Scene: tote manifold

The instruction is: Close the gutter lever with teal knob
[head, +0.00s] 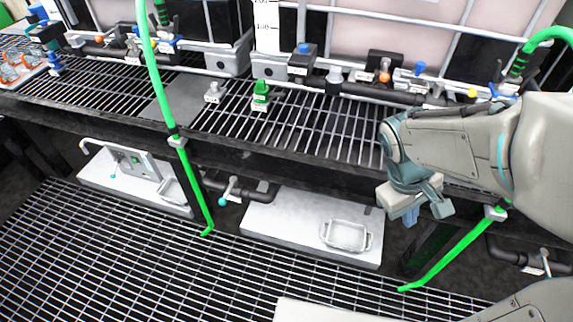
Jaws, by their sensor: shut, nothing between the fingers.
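A small lever with a teal knob (233,179) stands on a dark gutter pipe (262,196) below the bench, left of centre. My gripper (415,212) points down in front of the bench's front edge, at the right, between the two levers. It is shut and empty, and apart from both levers.
A grated bench (330,125) holds several valves and a green-topped fitting (261,92). Green hoses (160,90) hang over its edge at left and right (450,262). A white board with a clear tray (346,236) lies below. The floor grating at lower left is clear.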

